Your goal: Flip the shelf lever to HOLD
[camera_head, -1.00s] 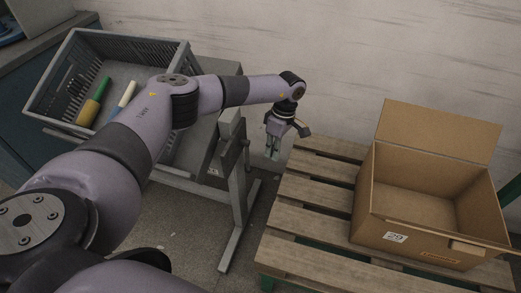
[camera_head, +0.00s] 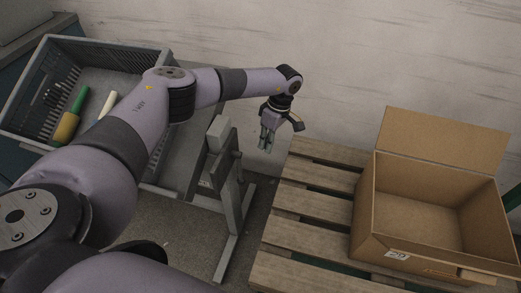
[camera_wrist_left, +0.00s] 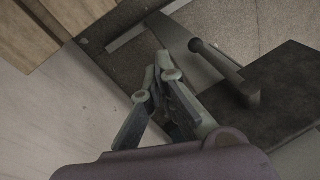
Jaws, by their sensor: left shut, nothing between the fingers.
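A short dark lever rod with a rounded end (camera_wrist_left: 217,62) juts from a dark plate in the left wrist view. In the head view, a dark upright part that may be this lever (camera_head: 238,167) shows on the side of a grey metal stand (camera_head: 217,136). I cannot read any HOLD marking. My left gripper (camera_head: 266,142) hangs in the air, fingers down, to the right of and beyond the stand. In the left wrist view its fingers (camera_wrist_left: 157,69) are closed together and empty, left of the lever and apart from it in the picture. My right gripper is out of view.
A wooden pallet (camera_head: 290,230) bears an open cardboard box (camera_head: 405,240) on the right. A grey crate (camera_head: 110,50) with a green-and-yellow tool (camera_head: 69,124) and a pale cylinder (camera_head: 108,102) stands at the left. A pale wall (camera_head: 350,50) is behind.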

